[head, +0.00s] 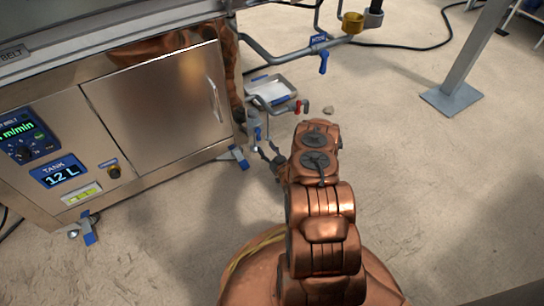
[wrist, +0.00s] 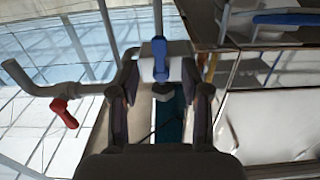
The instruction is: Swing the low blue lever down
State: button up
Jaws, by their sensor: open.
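The low blue lever (head: 257,134) shows small in the head view, on the low pipework beside the machine's right corner. In the wrist view the blue lever (wrist: 160,62) is in the upper middle, in front of a pale valve body, between the lines of my two fingers. My gripper (head: 266,151) is open, just below and right of the lever in the head view. In the wrist view my gripper (wrist: 160,88) has a finger on each side of the lever, with visible gaps. I cannot tell how deep the lever sits between the fingertips.
A red lever (head: 299,107) is close by on the same pipework; it also shows in the wrist view (wrist: 64,113). Another blue lever (head: 323,62) hangs on the higher pipe. A metal tray (head: 290,84) lies behind. The machine's cabinet door (head: 160,105) stands left.

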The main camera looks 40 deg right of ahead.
jog(key=s, duration=0.4)
jog(key=shift+s+a, duration=0.2)
jog(key=shift+s, duration=0.1)
